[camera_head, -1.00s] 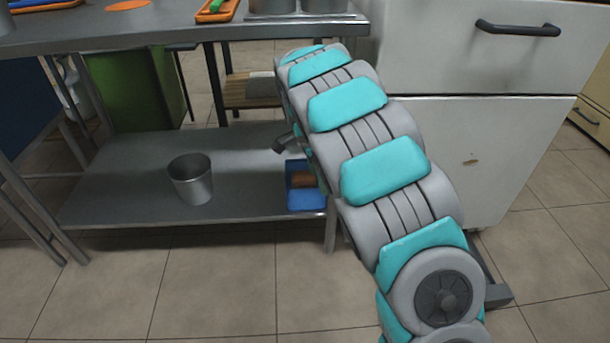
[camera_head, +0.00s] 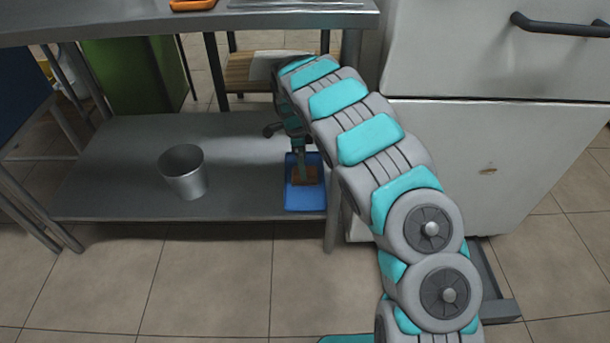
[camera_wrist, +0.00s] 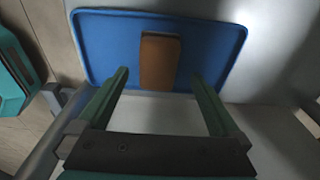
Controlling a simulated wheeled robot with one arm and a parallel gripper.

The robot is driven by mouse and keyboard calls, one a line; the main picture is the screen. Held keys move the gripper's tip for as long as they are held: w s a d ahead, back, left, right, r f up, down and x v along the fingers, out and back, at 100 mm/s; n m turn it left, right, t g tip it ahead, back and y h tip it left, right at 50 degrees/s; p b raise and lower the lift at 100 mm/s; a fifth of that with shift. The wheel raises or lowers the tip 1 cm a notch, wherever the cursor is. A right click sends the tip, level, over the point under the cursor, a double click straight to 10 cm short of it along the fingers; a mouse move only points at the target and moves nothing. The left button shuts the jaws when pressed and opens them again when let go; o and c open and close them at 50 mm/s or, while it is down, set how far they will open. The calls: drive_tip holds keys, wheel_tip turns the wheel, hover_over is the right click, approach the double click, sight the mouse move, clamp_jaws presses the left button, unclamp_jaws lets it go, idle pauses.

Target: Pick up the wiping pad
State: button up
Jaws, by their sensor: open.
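The wiping pad (camera_wrist: 160,60) is a small brown-orange block lying in a blue tray (camera_wrist: 100,50). In the head view the pad (camera_head: 312,174) is partly covered by my gripper, and the blue tray (camera_head: 305,200) sits at the right end of the lower metal shelf. My gripper (camera_wrist: 160,78) is open. In the wrist view its two green fingers reach toward the tray, one on each side of the pad's near end, with gaps between fingers and pad. In the head view my gripper (camera_head: 303,178) points down over the tray. I cannot tell its exact height above the pad.
A metal bucket (camera_head: 184,173) stands on the lower shelf (camera_head: 120,195), left of the tray. A table leg (camera_head: 331,225) is close to the tray's right. The upper tabletop (camera_head: 130,22) is overhead, and a white cabinet (camera_head: 480,170) stands right. The shelf between bucket and tray is clear.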

sight(311, 173)
drive_tip(key=f, duration=0.4)
drive_tip(key=shift+s+d+f, duration=0.1)
drive_tip(key=shift+s+d, duration=0.1)
drive_tip(key=shift+d, duration=0.1)
drive_tip(key=c, duration=1.3)
